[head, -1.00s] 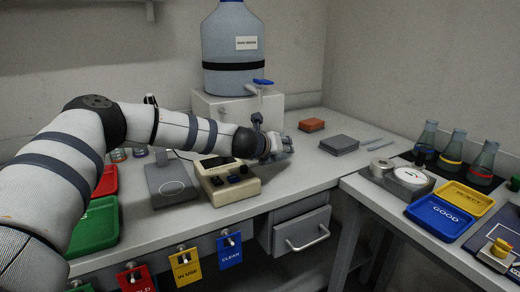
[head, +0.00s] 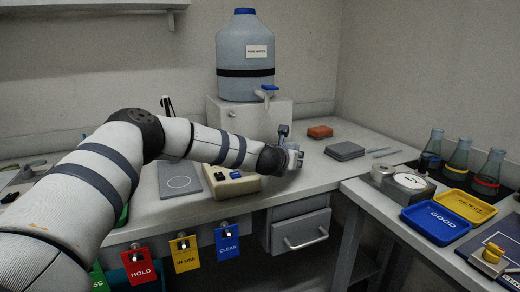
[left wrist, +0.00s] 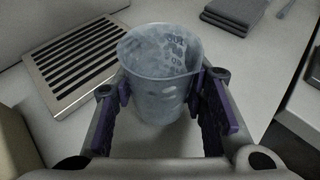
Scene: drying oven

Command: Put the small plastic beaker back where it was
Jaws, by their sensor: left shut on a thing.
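The small plastic beaker (left wrist: 158,75) is a translucent grey-blue cup with faint markings, and I see it from above in the left wrist view. My left gripper (head: 292,158) is shut on it, with purple-lined fingers (left wrist: 163,100) on either side of its wall. The beaker looks empty and roughly upright. Whether the beaker touches the bench is unclear. My right gripper is not in view.
A slotted drip tray (left wrist: 75,65) lies near the beaker. The water jug (head: 245,55) with a blue tap stands on a white box (head: 225,115). The cream device (head: 232,182), grey pads (head: 345,150) and orange block (head: 320,131) are nearby.

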